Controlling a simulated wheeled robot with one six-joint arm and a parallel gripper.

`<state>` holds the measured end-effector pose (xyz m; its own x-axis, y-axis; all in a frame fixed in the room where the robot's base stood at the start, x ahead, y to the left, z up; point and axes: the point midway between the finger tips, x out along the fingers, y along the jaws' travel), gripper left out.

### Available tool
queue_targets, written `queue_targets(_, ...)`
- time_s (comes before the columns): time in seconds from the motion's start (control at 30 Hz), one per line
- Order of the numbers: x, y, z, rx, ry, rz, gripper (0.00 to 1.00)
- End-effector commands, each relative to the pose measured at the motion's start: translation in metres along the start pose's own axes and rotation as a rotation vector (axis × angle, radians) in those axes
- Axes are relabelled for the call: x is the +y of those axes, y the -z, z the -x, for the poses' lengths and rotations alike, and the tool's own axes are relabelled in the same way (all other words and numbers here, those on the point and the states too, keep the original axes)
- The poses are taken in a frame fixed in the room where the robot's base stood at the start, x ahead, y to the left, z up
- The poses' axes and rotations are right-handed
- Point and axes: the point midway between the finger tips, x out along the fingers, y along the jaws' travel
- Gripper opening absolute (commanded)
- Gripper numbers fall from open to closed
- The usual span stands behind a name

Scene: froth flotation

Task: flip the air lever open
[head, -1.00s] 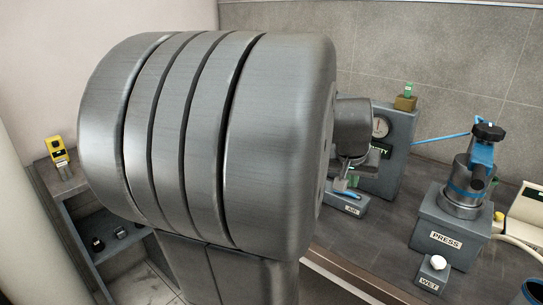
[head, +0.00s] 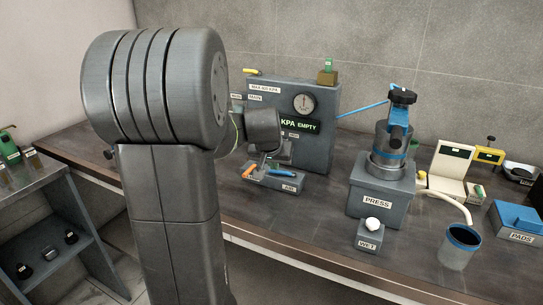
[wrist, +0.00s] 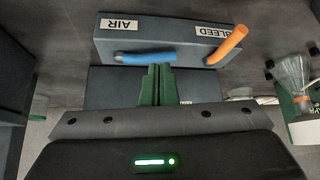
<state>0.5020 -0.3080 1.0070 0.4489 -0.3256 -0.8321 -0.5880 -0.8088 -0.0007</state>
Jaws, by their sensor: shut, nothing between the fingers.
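The blue air lever (wrist: 146,57) lies along the face of a grey block (wrist: 190,40) in the wrist view, beneath an upside-down AIR label. An orange bleed lever (wrist: 227,45) slants out beside it, under the BLEED label. My gripper (wrist: 158,70) is shut and empty. Its green fingertips are close to the right end of the blue lever; I cannot tell whether they touch. In the head view the blue lever (head: 281,173) and the orange lever (head: 249,169) show on the block, just below my wrist. My fingertips are hard to make out there.
A grey panel (head: 262,102) with a gauge (head: 304,103) and a display reading KPA EMPTY (head: 298,126) stands behind the block. A PRESS stand (head: 377,200), a WET button box (head: 370,238) and a dark cup (head: 460,246) stand to the right. Bare bench lies in front.

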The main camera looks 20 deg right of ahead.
Motion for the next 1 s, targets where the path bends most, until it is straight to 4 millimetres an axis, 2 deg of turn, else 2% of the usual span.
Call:
queue_targets(0.1,0.000,0.000,-0.014,-0.002,0.000,0.001,0.00)
queue_targets(0.23,0.000,0.000,-0.021,0.001,0.000,0.001,0.00)
queue_targets(0.67,0.000,0.001,-0.024,0.001,0.000,0.001,0.00)
queue_targets(1.0,-0.004,0.013,-0.032,0.000,0.000,0.001,0.00)
